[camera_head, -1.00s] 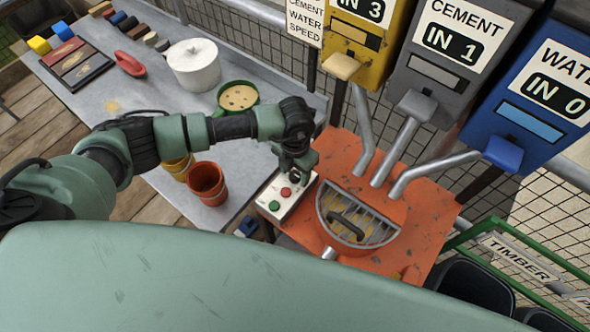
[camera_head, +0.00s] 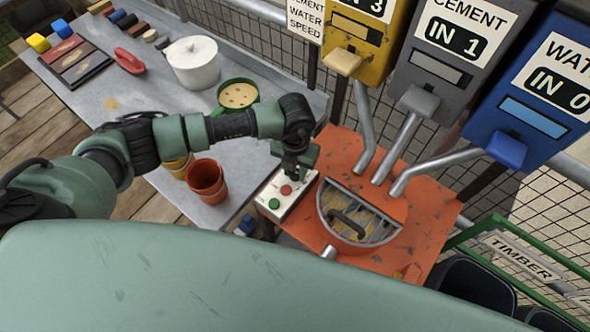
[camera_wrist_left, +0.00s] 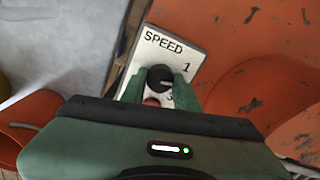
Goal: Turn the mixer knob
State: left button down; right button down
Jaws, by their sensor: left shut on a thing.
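The mixer (camera_head: 415,235) is an orange machine with a round grated opening (camera_head: 358,218). On its left side is a white control panel (camera_head: 286,205) with a red and a green button. In the left wrist view the panel (camera_wrist_left: 191,50) reads SPEED with a 1 and a 3 visible. The black mixer knob (camera_wrist_left: 160,78) stands between the green fingers of my left gripper (camera_wrist_left: 158,88), which is shut on it. In the head view my left gripper (camera_head: 292,165) reaches down over the panel's far end and hides the knob. My right gripper is not in view.
Yellow, grey and blue dispensers (camera_head: 450,50) hang behind the mixer, with metal chutes (camera_head: 398,145) leading down to it. The grey table (camera_head: 125,105) on the left holds a white pot (camera_head: 194,65), a green-rimmed container (camera_head: 238,95) and an orange pot (camera_head: 206,180).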

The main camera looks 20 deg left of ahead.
aim_at(295, 172)
pick_arm(q)
jog(key=n, duration=0.3)
jog(key=shift+w+n+b, duration=0.1)
jog(key=shift+n+b, duration=0.3)
jog(key=shift+n, duration=1.1)
jog(key=shift+r, duration=0.1)
jog(key=c, duration=1.1)
grip_release()
jog(key=shift+o, duration=0.2)
notch_tip(295, 172, up, 7)
jog(key=shift+f+b, duration=0.15)
jog(key=shift+b, duration=0.9)
jog(key=shift+r, duration=0.5)
